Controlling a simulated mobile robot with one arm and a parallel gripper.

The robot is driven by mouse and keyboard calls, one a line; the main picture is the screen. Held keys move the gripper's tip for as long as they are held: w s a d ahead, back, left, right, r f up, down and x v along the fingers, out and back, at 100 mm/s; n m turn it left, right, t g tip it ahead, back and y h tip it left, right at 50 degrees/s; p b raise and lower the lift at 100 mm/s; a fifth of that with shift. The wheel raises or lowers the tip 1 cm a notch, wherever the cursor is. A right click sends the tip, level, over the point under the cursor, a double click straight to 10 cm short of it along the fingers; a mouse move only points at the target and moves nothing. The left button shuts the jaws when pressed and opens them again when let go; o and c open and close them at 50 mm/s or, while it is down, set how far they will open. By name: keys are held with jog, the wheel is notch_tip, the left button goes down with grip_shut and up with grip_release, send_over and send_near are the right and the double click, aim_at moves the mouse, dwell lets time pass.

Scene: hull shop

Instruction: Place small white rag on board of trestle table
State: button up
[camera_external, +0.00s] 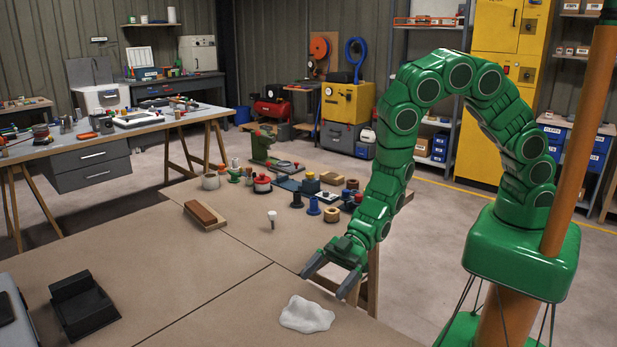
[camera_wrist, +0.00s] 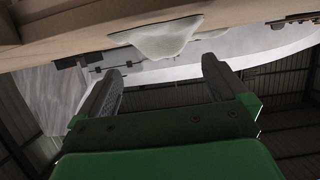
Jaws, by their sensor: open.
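The small white rag (camera_external: 306,314) lies crumpled on the brown board of the trestle table (camera_external: 235,305) near the front. It also shows at the top of the wrist view (camera_wrist: 158,38), beyond the fingertips. My gripper (camera_external: 325,287) is open and empty, above the table's right edge and just behind the rag, apart from it. In the wrist view, my two fingers (camera_wrist: 160,82) stand wide apart with nothing between them.
A wooden block (camera_external: 202,213), a small white-topped piece (camera_external: 272,217) and a black holder (camera_external: 84,303) stand on the boards. Several knobs, spools and tools crowd the far end, including a red-lidded pot (camera_external: 262,184). The board left of the rag is clear.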

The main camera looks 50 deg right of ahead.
aim_at(310, 302)
jog(key=shift+s+x, duration=0.2)
jog(key=shift+x, duration=3.2)
jog(key=c, duration=1.2)
jog(key=shift+r, duration=0.1)
jog(key=shift+r, duration=4.95)
